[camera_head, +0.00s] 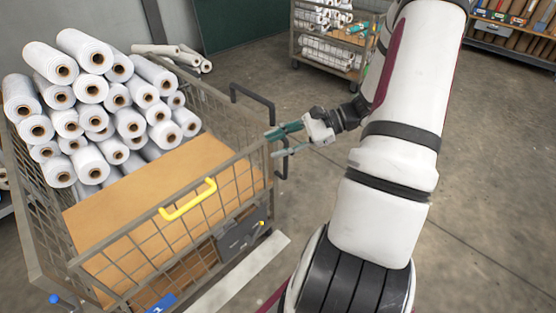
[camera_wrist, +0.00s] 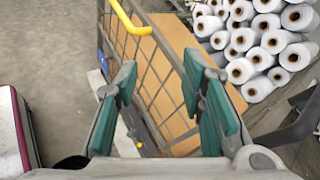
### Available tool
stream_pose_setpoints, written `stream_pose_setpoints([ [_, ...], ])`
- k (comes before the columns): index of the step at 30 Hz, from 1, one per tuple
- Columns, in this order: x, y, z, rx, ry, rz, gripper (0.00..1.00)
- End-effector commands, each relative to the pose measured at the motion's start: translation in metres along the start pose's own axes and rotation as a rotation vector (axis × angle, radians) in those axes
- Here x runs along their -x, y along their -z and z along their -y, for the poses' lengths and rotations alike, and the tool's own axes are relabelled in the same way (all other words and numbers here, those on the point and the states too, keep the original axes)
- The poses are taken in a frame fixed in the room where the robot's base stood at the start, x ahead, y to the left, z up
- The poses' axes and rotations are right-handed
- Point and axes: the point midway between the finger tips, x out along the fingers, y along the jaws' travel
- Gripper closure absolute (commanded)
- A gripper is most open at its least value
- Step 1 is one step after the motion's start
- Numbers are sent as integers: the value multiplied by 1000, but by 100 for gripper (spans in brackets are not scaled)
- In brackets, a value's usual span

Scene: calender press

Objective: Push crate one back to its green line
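Crate one (camera_head: 215,215) is a grey wire-mesh cart with a blue plate marked 1 (camera_head: 160,303), a yellow handle (camera_head: 188,199) on its near side and a black handle (camera_head: 252,96) on its right side. White rolls (camera_head: 85,100) are piled at its far left on a tan board. My gripper (camera_head: 280,143) is open beside the crate's right side, close to the black handle; I cannot tell if it touches. In the wrist view, my teal-padded fingers (camera_wrist: 165,112) are apart with only crate mesh (camera_wrist: 150,75) seen beyond them. No green line is in view.
A pale strip (camera_head: 240,276) lies on the floor at the crate's near right. Another cart (camera_head: 330,45) with rolls stands at the back, and a shelf (camera_head: 510,35) at the back right. Loose rolls (camera_head: 172,55) lie behind the crate. The floor at right (camera_head: 490,170) is clear.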

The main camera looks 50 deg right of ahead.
Motion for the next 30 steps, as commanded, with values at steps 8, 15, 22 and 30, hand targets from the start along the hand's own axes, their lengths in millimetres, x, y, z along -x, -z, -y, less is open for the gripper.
stream_pose_setpoints([
  [8, 34, 144, -8, -303, 439, 155, 64],
  [15, 60, 218, -26, -444, 698, 238, 64],
  [22, 60, 230, -26, -468, 749, 256, 64],
  [30, 28, 227, 5, -467, 743, 255, 64],
])
